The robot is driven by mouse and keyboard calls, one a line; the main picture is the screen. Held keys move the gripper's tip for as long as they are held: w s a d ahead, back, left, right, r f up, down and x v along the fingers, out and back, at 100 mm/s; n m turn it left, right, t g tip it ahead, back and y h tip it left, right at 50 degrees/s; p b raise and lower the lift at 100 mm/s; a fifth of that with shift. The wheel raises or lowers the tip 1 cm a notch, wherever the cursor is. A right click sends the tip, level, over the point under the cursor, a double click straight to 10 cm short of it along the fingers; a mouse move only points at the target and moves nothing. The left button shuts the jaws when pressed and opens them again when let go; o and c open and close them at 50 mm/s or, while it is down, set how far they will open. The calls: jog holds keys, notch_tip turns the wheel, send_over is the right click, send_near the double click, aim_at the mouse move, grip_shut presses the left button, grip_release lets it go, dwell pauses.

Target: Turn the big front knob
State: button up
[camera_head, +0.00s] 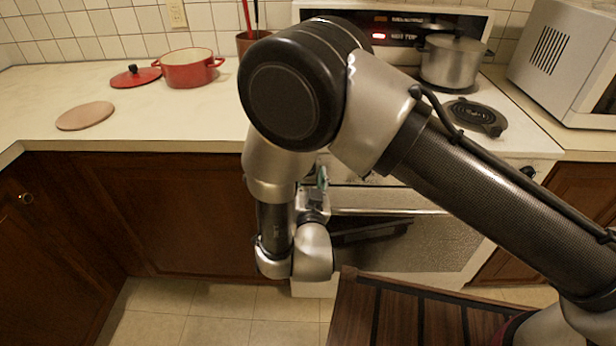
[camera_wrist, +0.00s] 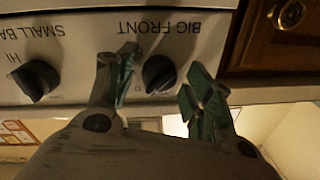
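The big front knob (camera_wrist: 159,73) is round and black, on the pale stove panel under the upside-down label "BIG FRONT" in the wrist view. My gripper (camera_wrist: 162,84) is open, with one green-padded finger on each side of this knob. Narrow gaps show beside the knob, and I cannot tell how deep the fingers reach around it. In the head view my gripper (camera_head: 320,180) shows only in part at the stove front, behind my arm. My arm hides the big front knob there.
Another black knob (camera_wrist: 36,80), labelled "SMALL BA...", sits left in the wrist view. A wooden drawer with a brass knob (camera_wrist: 291,14) is at upper right. The oven door (camera_head: 430,245) is below the panel. A metal pot (camera_head: 455,62) stands on the stove.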

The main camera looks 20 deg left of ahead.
notch_tip(320, 180, up, 10)
dwell(0.7)
